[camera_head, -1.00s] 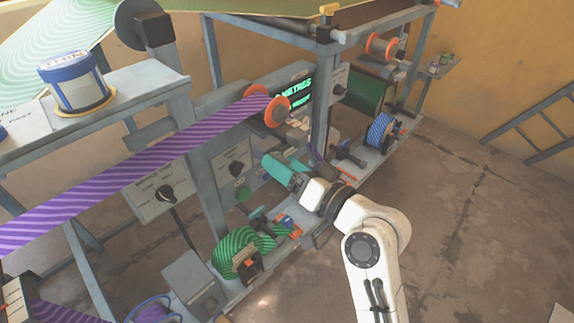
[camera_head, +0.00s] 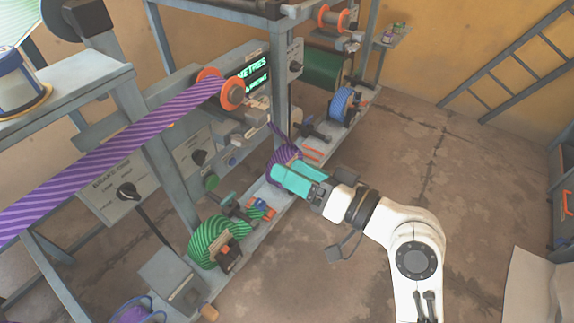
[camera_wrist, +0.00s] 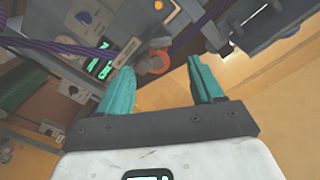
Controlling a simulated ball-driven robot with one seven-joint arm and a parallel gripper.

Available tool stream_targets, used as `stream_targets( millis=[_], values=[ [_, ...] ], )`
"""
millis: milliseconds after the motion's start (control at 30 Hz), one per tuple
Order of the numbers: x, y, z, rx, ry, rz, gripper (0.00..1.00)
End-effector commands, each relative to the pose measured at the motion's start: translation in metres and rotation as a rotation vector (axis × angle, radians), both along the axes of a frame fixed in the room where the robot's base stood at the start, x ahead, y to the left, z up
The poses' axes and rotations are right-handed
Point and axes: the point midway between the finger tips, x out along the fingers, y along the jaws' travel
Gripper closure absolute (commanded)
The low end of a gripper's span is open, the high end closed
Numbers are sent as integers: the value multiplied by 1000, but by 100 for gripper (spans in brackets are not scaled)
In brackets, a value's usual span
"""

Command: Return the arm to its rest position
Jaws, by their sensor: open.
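My gripper (camera_head: 280,177) has teal fingers and is in the middle of the body camera view, on my white arm. The arm is bent at the elbow and extends toward the machine.
The machine's lower shelf (camera_head: 262,198) holds a green striped roll (camera_head: 215,240) and a blue roll (camera_head: 345,104). A purple striped band (camera_head: 130,150) runs over an orange-flanged roller (camera_head: 232,93). A ladder (camera_head: 510,60) leans at the back right. The floor (camera_head: 450,190) at right is clear.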

Motion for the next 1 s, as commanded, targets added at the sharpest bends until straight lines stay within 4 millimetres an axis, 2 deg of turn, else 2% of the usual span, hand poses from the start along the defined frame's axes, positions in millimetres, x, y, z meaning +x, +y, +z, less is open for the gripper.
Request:
stream_targets(
  millis=[467, 533, 567, 667, 767, 800, 900, 1000],
  values=[
    [0, 0, 0, 0, 0, 0, 34],
    [-2, -3, -10, -26, 20, -7, 34],
    [-4, -6, -18, -48, 35, -13, 34],
    [-17, -23, -58, -161, 118, -43, 34],
    [-41, -52, -112, -320, 247, -85, 34],
    [-54, -65, -133, -388, 306, -102, 34],
    [-91, -101, -180, -550, 459, -144, 34],
    [-133, -137, -215, -695, 612, -183, 34]
  ],
)
